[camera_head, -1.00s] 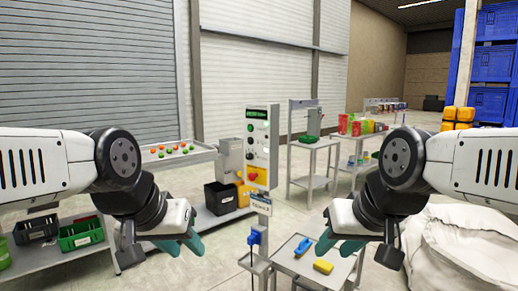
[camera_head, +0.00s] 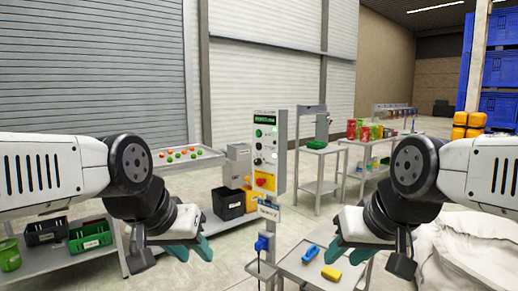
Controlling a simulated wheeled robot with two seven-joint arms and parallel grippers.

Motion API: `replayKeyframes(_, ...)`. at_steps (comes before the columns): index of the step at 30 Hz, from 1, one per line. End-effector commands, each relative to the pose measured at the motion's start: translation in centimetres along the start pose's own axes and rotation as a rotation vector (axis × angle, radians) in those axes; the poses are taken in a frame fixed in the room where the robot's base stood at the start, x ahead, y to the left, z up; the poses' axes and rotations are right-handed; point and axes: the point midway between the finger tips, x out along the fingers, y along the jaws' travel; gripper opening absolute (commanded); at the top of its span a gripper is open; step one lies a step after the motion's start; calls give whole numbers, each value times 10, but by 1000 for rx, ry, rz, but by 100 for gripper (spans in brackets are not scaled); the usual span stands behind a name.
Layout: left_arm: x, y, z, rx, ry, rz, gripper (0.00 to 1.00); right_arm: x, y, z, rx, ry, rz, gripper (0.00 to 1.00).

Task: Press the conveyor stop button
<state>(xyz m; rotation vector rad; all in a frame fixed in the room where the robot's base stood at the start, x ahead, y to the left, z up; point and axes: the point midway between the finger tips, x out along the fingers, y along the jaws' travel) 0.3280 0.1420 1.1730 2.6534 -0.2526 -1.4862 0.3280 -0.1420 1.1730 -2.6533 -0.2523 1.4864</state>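The control panel (camera_head: 266,152) stands upright on a post near the middle of the head view. It has a green display at the top, a green button (camera_head: 258,133) below it and a red button (camera_head: 261,182) on a yellow base near its lower end. My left gripper (camera_head: 190,252) is lower left of the panel, with its teal fingers apart and empty. My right gripper (camera_head: 349,251) is lower right of the panel, also with teal fingers apart and empty. Neither gripper touches the panel, and both are lower than the red button in the picture.
A small table (camera_head: 300,272) in front holds a blue tool (camera_head: 311,253) and a yellow block (camera_head: 331,273). A blue device (camera_head: 262,243) hangs on the post. A grey bench with bins (camera_head: 90,236) is at left; a white sack (camera_head: 462,255) is at right.

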Motion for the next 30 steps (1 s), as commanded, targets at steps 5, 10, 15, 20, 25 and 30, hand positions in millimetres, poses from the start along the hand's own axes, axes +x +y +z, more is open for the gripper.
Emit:
replayKeyframes(5,0,0,0,0,0,0,0,0,0,0,0,0,0,36)
replayKeyframes(10,0,0,0,0,0,0,0,0,0,0,0,0,0,36)
replayKeyframes(15,0,0,0,0,0,0,0,0,0,0,0,0,0,36)
replayKeyframes(20,0,0,0,0,0,0,0,0,0,0,0,0,0,36)
replayKeyframes(25,0,0,0,0,0,0,0,0,0,0,0,0,0,36)
replayKeyframes(30,0,0,0,0,0,0,0,0,0,0,0,0,0,36)
